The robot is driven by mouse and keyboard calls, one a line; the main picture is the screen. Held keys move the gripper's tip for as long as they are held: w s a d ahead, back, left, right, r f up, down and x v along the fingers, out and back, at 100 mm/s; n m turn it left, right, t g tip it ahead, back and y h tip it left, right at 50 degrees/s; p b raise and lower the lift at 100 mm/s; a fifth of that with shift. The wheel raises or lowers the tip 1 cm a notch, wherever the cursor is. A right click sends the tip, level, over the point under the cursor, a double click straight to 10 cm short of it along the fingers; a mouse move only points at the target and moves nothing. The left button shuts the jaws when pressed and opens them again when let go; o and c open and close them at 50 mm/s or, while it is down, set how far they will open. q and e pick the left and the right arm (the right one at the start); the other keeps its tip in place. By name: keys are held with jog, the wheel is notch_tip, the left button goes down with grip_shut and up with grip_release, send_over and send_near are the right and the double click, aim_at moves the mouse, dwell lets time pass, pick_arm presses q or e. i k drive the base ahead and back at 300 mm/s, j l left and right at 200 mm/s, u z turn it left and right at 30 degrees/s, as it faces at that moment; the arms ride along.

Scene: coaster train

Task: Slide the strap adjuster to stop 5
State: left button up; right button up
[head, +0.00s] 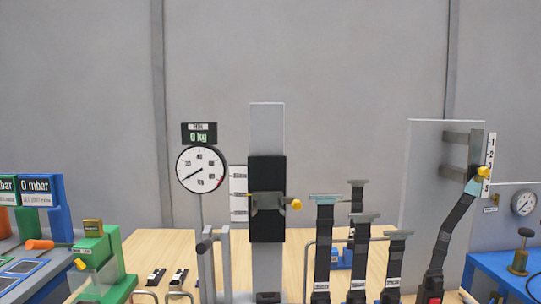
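The strap adjuster is on an upright grey rail (476,148) at the right. Its yellow knob (484,171) sticks out over a white number scale (491,150). The scale shows 1, 2 and 3 above the knob and a 5 at the bottom. The knob covers the part between 3 and 5. A light blue piece (473,187) sits just below the knob at the top of a dark strap (450,228). The strap slants down left to a dark buckle with a red button (433,297). Neither of my grippers is in view.
A light panel (425,180) stands behind the rail. Several upright dark straps (325,250) stand left of it. A black block with a yellow knob (296,204) rides a central column beside a dial (201,169) reading 0 kg. A blue bench (505,268) is at the right.

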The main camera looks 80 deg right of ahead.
aim_at(482, 171)
jog(key=z, duration=3.85)
